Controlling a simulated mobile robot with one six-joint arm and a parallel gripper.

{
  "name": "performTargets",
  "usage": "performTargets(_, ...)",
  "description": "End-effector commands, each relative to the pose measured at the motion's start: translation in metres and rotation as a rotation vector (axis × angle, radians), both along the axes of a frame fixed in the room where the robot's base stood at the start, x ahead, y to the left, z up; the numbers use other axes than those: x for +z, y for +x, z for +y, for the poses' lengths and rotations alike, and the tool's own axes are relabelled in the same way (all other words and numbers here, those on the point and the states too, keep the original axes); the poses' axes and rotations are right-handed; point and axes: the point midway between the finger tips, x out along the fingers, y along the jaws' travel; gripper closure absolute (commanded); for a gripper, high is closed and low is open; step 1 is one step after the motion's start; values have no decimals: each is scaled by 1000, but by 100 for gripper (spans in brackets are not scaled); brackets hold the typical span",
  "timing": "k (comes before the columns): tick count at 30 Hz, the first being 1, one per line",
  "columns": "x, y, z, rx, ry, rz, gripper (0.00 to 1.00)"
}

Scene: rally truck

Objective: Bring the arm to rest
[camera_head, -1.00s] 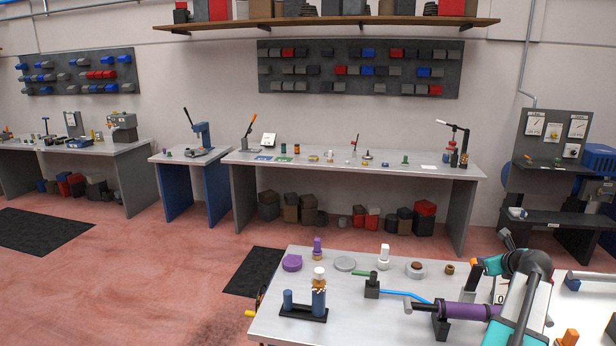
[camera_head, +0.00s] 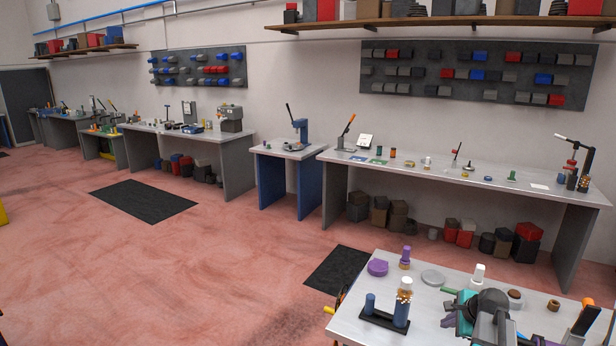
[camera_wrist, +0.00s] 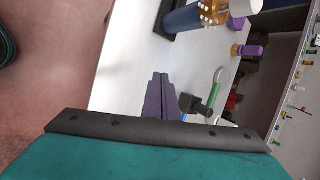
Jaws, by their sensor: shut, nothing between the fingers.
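My gripper (camera_wrist: 160,98) shows in the wrist view with its dark purple fingers together and nothing between them. It hangs over the pale near bench (camera_wrist: 128,62). Part of the bench behind my arm is hidden.
On the near bench stand a purple disc (camera_head: 377,268), a grey disc (camera_head: 433,277), a white-topped piece (camera_head: 477,277) and a brown ring (camera_head: 553,305). A long workbench (camera_head: 450,172) runs along the wall. Open red floor (camera_head: 190,260) lies to the left.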

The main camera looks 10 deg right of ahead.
Motion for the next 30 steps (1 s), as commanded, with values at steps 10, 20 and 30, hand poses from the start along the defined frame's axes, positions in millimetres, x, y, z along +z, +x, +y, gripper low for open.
performTargets(10, -51, 12, 125, 467, -164, 134, 100)
performTargets(20, -92, 0, 229, 923, -313, 233, 100)
performTargets(30, -127, -33, 322, 1407, -451, 314, 100)
